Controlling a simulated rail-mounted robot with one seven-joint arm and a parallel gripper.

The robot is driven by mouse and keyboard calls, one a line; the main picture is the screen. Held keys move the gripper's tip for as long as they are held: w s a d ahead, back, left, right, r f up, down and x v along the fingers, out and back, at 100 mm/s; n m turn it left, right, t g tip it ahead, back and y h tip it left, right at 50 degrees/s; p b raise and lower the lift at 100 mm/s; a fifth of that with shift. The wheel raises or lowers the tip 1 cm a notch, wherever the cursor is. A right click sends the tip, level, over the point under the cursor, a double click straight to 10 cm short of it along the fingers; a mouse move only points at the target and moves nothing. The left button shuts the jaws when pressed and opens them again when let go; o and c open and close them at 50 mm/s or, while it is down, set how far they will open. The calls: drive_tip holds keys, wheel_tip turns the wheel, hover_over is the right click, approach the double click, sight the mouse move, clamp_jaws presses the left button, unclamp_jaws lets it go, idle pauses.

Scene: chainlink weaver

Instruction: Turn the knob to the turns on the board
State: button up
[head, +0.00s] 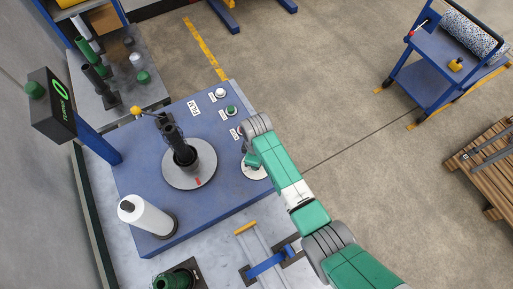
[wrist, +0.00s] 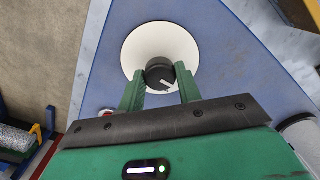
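The board (head: 52,105) is a black sign on a blue post at the left in the head view. It shows a green "0" above smaller green lettering. The knob (wrist: 159,72) is black with a white mark, on a round white dial (wrist: 133,50) in the wrist view. The dial also shows in the head view (head: 256,173), where my gripper (head: 250,161) is over it and hides the knob. In the wrist view my gripper's green fingers (wrist: 160,76) stand on either side of the knob, with narrow gaps. The gripper looks open.
A grey turntable (head: 190,180) with a dark upright cylinder (head: 175,143) stands on the blue bench top (head: 140,183). White, green and red buttons line the far right edge. A yellow-handled slide (head: 245,228) lies in front.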

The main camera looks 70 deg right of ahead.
drive_tip(key=shift+r+m+p, duration=0.1)
drive_tip(key=shift+m+p, duration=0.2)
drive_tip(key=shift+m, duration=0.1)
drive_tip(key=m+p, duration=0.1)
drive_tip(key=m, duration=0.2)
drive_tip(key=m+p, duration=0.2)
drive_tip(key=m, duration=0.8)
drive_tip(key=shift+p, duration=0.35)
drive_tip(key=shift+m, duration=2.2)
drive_tip(key=o, duration=1)
